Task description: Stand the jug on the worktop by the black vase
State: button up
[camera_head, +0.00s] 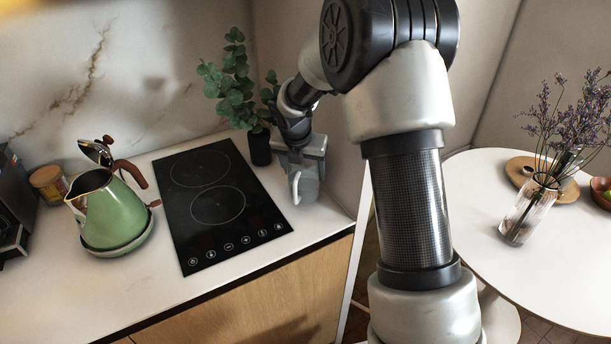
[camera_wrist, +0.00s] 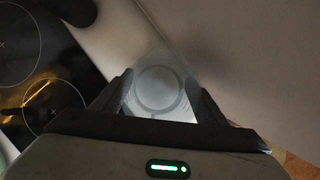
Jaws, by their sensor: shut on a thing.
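A clear glass jug (camera_head: 305,186) is at the right end of the worktop (camera_head: 316,221), just right of the hob. My gripper (camera_head: 301,168) is shut on it from above. In the wrist view the jug (camera_wrist: 158,90) shows between the two fingers of my gripper (camera_wrist: 160,98). The jug looks upright; I cannot tell whether its base touches the worktop. The black vase (camera_head: 260,147) with green eucalyptus stems stands behind and left of the jug, near the back wall. Part of its foliage is hidden by my arm.
A black hob (camera_head: 218,203) lies left of the jug. A green kettle (camera_head: 108,212) and a lidded jar (camera_head: 48,184) stand further left. A round white table (camera_head: 470,200) with a glass flower vase (camera_head: 527,215) is at right.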

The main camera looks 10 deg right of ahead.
jog(key=shift+f, duration=0.75)
jog(key=shift+w+d+f, duration=0.15)
jog(key=shift+d+f, duration=0.05)
jog(key=shift+f, duration=0.1)
jog(key=o, duration=1.4)
jog(key=shift+f, duration=0.15)
jog(key=shift+c, duration=0.2)
